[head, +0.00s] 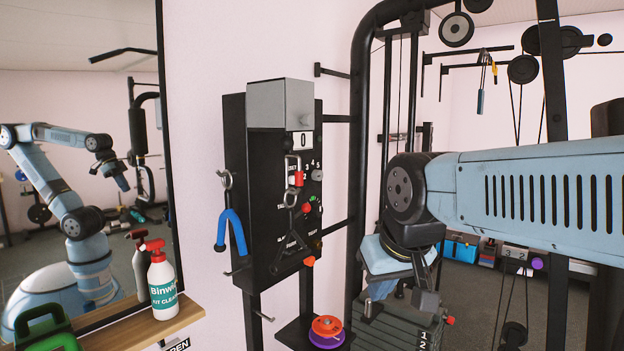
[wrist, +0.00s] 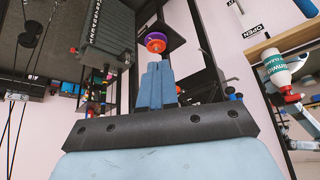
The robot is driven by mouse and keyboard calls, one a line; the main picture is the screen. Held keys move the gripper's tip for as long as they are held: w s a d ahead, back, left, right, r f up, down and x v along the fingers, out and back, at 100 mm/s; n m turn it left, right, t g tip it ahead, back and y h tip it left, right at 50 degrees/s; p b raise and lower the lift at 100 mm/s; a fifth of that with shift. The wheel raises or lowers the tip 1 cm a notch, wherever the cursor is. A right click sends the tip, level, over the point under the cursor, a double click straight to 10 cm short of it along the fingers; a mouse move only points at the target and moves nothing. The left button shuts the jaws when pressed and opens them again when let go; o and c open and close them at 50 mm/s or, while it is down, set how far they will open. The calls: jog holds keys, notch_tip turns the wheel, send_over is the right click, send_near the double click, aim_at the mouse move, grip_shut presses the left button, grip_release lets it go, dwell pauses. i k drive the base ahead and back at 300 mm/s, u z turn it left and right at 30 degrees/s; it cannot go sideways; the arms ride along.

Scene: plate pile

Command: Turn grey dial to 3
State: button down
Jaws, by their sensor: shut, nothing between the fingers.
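A black control panel (head: 262,190) with a grey box (head: 280,104) on top hangs on the wall in the head view. On its right-hand face a small grey dial (head: 317,175) sits beside printed numbers, among them 3, 4 and 5. Its pointer is too small to read. My gripper (head: 372,307) is right of the panel and lower than the dial, apart from it. In the wrist view my gripper (wrist: 156,70) has its blue fingers together with nothing between them. I cannot make out the dial in the wrist view.
Carabiners and a blue-handled tool (head: 232,232) hang on the panel. Purple and orange discs (head: 327,331) sit below it; they also show beyond my fingertips in the wrist view (wrist: 155,42). A spray bottle (head: 162,285) stands on the wooden shelf (head: 140,325). A black gym frame (head: 357,140) stands behind.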

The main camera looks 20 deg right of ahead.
aim_at(317, 174)
jog(key=u, duration=0.8)
jog(key=k, duration=1.3)
jog(key=z, duration=1.3)
jog(key=i, duration=1.65)
jog(key=u, duration=0.05)
